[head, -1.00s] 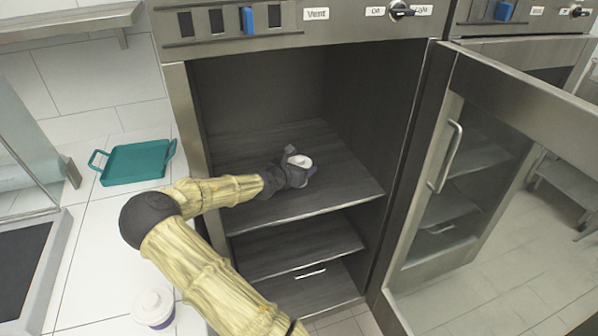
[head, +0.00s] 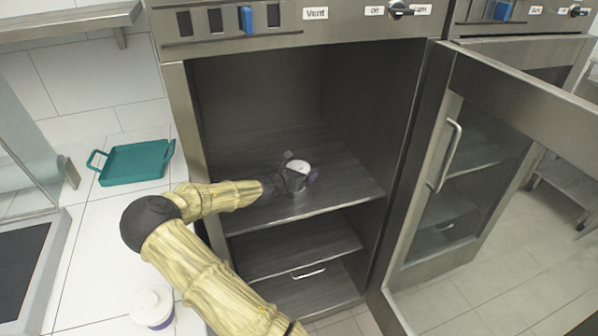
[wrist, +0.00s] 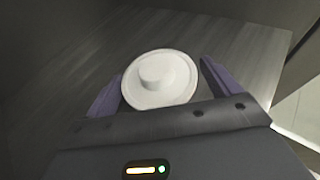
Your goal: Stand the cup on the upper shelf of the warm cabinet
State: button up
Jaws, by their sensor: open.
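The cup (head: 299,169) with its white lid is inside the open warm cabinet, on the upper shelf (head: 340,185), and looks upright. In the wrist view the round white lid (wrist: 160,79) with its raised middle lies between the fingers. My gripper (head: 299,178) reaches into the cabinet at the cup. Its purple fingers are spread, one on each side of the cup, with a visible gap at least on the right side. The cup's base is mostly hidden by the gripper.
The cabinet door (head: 470,170) stands open at the right. A lower shelf (head: 300,247) lies below. A second lidded cup (head: 153,307) and a teal tray (head: 136,163) are on the white counter at the left. The upper shelf around the cup is free.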

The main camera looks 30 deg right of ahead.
jog(key=v, duration=1.1)
jog(key=shift+s+a, duration=0.25)
jog(key=shift+a, duration=0.05)
jog(key=shift+r, duration=0.15)
jog(key=s+f+m+g+y, duration=0.1)
jog(key=s+f+m, duration=0.2)
jog(key=s+f+m+g+y, duration=0.2)
jog(key=s+f+m, duration=0.1)
jog(key=f, duration=0.1)
jog(key=shift+s, duration=0.1)
jog(key=s+a+m+g+y, duration=0.2)
jog(key=s+a+m+y, duration=0.55)
jog(key=a+m, duration=0.4)
jog(key=s+a+r+m+t+y, duration=0.1)
jog(key=s+a+r+m+y, duration=0.1)
jog(key=s+a+r+m, duration=0.4)
jog(key=shift+s+a+r, duration=0.85)
jog(key=shift+s+a, duration=0.05)
jog(key=shift+a, duration=0.1)
